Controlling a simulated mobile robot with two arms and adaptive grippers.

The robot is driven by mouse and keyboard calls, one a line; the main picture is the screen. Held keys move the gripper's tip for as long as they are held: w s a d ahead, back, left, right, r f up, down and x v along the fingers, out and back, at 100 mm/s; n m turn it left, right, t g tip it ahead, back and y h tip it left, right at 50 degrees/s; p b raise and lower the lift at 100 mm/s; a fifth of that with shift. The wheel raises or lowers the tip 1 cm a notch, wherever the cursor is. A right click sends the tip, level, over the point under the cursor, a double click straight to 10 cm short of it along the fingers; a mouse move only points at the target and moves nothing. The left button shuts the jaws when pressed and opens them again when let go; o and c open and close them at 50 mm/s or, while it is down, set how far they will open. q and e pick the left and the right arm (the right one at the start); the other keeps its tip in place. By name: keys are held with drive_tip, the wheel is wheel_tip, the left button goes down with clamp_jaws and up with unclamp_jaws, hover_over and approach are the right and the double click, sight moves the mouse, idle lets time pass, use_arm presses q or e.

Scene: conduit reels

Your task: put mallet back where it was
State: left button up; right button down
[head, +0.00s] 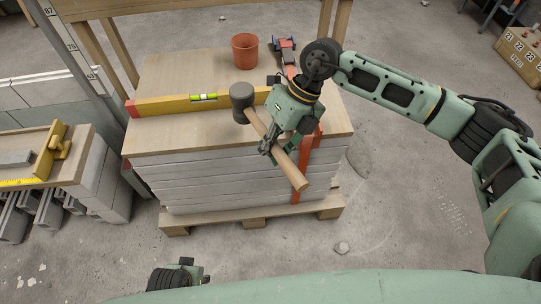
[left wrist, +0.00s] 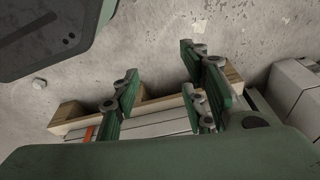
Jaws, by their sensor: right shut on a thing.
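The mallet has a dark head (head: 242,96) and a pale wooden handle (head: 292,171). My right gripper (head: 273,146) is shut on the handle, near its middle. The head points to the back left, over the wooden board (head: 165,146) on the stack, and the handle end reaches past the board's front edge. I cannot tell whether the mallet touches the board. My left gripper (left wrist: 158,82) is open and empty in the left wrist view, with the stack and pallet below it.
A yellow spirit level (head: 165,104) lies on the board, left of the mallet and partly behind the right gripper. An orange pot (head: 245,51) and a red-and-dark tool (head: 285,53) are at the back. An orange strap (head: 303,160) hangs down the front. The board's front left is clear.

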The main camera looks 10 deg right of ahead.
use_arm(q)
drive_tip(key=shift+w+d+r+b, duration=0.15)
drive_tip(key=shift+w+r, duration=0.1)
drive_tip(key=shift+r, duration=0.3)
drive_tip(key=shift+w+a+r+b, duration=0.1)
drive_tip(key=shift+w+r+b, duration=0.1)
drive_tip(key=shift+r, duration=0.3)
use_arm(e)
drive_tip(key=f, duration=0.2)
drive_tip(key=w+f, duration=0.1)
drive_tip(key=f, duration=0.1)
drive_tip(key=shift+w+d+f, duration=0.2)
drive_tip(key=shift+f, duration=0.2)
drive_tip(key=c, duration=1.6)
unclamp_jaws()
use_arm(q)
drive_tip(key=shift+s, duration=0.2)
drive_tip(key=f, duration=0.1)
drive_tip(key=s+f+p, duration=0.1)
drive_tip(key=f, duration=0.1)
drive_tip(key=shift+f, duration=0.15)
use_arm(e)
drive_tip(key=v, duration=1.2)
